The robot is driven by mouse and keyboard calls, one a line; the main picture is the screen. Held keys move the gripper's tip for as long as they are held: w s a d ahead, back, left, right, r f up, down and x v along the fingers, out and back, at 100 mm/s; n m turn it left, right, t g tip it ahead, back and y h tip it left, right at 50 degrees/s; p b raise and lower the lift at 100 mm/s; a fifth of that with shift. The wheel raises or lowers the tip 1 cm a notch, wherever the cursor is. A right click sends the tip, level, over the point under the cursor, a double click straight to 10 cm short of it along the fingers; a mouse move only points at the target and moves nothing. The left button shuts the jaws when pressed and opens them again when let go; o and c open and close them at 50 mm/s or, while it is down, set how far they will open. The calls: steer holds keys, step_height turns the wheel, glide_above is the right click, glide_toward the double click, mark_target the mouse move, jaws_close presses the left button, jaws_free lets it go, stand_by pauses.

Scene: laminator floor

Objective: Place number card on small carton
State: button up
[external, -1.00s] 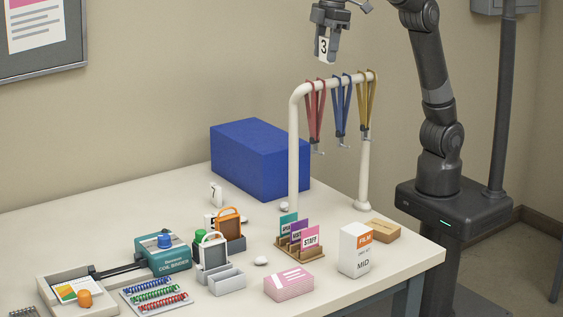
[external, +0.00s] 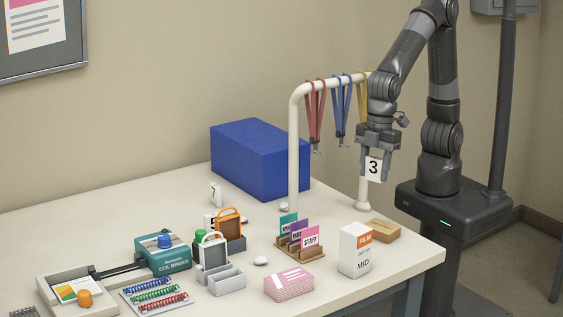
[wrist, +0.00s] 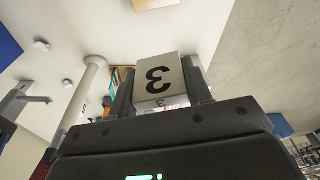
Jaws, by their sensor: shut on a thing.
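My gripper (external: 375,163) is shut on a white number card (external: 373,169) with a black 3. In the external view the card hangs upright between the fingers, in the air above the small brown carton (external: 371,231). The carton lies flat at the table's right edge, behind the white film box. In the wrist view the number card (wrist: 158,82) sits between the two fingers (wrist: 160,90), its 3 upside down. A tan piece at the top edge of that view looks like the carton (wrist: 155,4), mostly cut off.
The cream rack (external: 293,150) with hanging lanyards stands just left of my arm. A white film box (external: 354,252) stands in front of the carton. A card holder (external: 299,245), pink pack (external: 288,284) and blue box (external: 260,158) are farther left.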

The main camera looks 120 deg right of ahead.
steer(key=s+f, duration=0.4)
steer(key=n, duration=0.1)
glide_above(380, 227)
steer(key=f, duration=0.5)
steer(key=shift+s+d+f, duration=0.15)
steer(key=shift+s, duration=0.25)
steer(key=shift+f, duration=2.4)
steer(key=o, duration=1)
steer(key=shift+f, duration=0.1)
steer(key=shift+s+d+r, duration=0.1)
steer(key=shift+s+r, duration=0.15)
steer(key=shift+r, duration=1.75)
steer(key=shift+s+d+r, duration=0.15)
steer(key=shift+s+r, duration=0.15)
steer(key=shift+r, duration=1.75)
steer(key=shift+s+d+r, duration=0.1)
steer(key=shift+s+r, duration=0.15)
steer(key=shift+r, duration=1.75)
